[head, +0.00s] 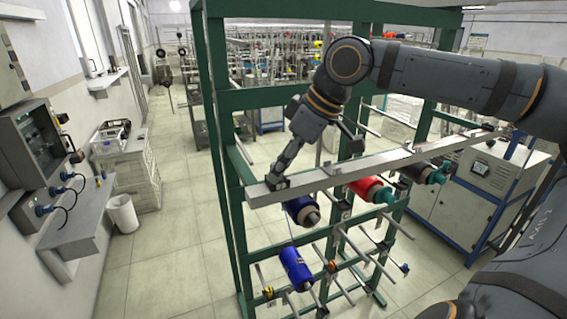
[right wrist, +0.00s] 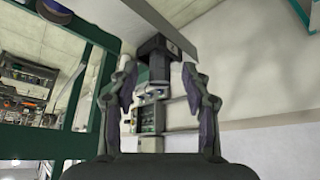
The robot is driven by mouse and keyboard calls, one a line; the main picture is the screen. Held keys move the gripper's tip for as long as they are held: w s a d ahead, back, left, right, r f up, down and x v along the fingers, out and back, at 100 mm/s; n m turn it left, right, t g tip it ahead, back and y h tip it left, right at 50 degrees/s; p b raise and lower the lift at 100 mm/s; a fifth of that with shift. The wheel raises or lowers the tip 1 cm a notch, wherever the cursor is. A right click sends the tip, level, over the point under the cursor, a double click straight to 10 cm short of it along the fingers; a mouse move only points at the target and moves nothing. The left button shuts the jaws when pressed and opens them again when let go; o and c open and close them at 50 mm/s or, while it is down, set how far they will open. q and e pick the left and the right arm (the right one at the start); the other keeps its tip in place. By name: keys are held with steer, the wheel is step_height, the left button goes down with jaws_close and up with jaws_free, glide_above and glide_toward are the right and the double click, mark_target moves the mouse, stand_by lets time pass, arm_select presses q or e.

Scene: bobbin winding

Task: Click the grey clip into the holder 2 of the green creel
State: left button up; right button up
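The green creel (head: 230,190) stands in front of me, with a long grey metal bar (head: 375,164) across it. My right gripper (head: 278,181) reaches down to the left end of this bar. In the right wrist view, the two fingers of the gripper (right wrist: 160,75) stand apart. A dark grey block (right wrist: 155,65), perhaps the grey clip or a holder, shows between them against the bar (right wrist: 162,20), with gaps visible on both sides. I cannot tell whether it is seated in holder 2. My left gripper is not in view.
Blue bobbins (head: 296,268), a red bobbin (head: 370,188) and a dark one (head: 425,172) sit on the creel below the bar. Bare pegs stick out nearby. A wall panel (head: 45,140) is at left, a white machine (head: 480,195) at right.

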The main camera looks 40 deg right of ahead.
steer(key=shift+s+d+r, duration=0.1)
steer(key=shift+r, duration=0.15)
steer(key=v, duration=1.1)
steer(key=shift+r, duration=0.15)
steer(key=shift+s+d, duration=0.1)
